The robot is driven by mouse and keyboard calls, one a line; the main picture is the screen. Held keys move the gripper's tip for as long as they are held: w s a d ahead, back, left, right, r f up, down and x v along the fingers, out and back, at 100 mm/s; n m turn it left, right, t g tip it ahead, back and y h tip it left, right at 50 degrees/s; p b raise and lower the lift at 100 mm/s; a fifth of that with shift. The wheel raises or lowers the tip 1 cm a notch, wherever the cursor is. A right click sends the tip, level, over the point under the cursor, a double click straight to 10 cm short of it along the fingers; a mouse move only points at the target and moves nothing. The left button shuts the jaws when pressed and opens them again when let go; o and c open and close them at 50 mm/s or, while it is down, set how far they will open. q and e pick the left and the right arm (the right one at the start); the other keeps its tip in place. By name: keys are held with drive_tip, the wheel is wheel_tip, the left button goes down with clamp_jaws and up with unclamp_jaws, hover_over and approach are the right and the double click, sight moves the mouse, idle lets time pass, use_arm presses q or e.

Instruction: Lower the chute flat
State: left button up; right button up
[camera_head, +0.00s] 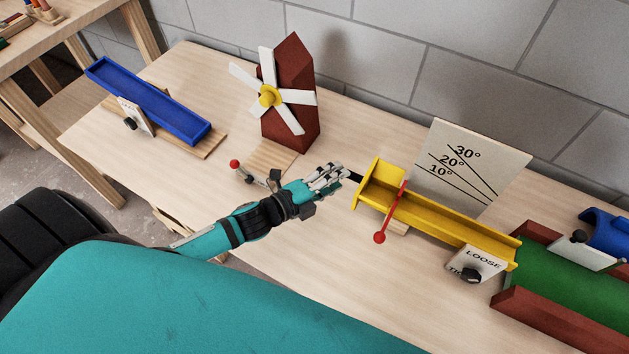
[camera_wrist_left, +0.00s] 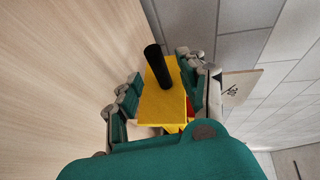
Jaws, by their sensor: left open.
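The yellow chute (camera_head: 435,218) slopes beside an upright board (camera_head: 470,155) marked 10, 20 and 30 degrees. A black handle (camera_head: 353,176) sticks out of its left end. My left gripper (camera_head: 338,176) is open at this handle. In the left wrist view the handle (camera_wrist_left: 157,66) stands between the spread fingers (camera_wrist_left: 159,80), in front of the chute's yellow end (camera_wrist_left: 163,105). I cannot tell whether a finger touches it. A dark knob (camera_head: 472,276) sits on a white plate marked LOOSE at the chute's right end; its setting is unclear. My right gripper is out of view.
A red-knobbed rod (camera_head: 380,237) crosses the yellow chute. A green surface (camera_head: 570,285) with red-brown side bars (camera_head: 545,322) lies to the right. A windmill (camera_head: 290,95) and blue chute (camera_head: 150,100) stand farther left. The front middle of the table is clear.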

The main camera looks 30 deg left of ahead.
use_arm(q)
drive_tip(key=v, duration=0.7)
drive_tip(key=shift+s, duration=0.3)
drive_tip(key=shift+s+a, duration=0.1)
drive_tip(key=shift+a, duration=0.05)
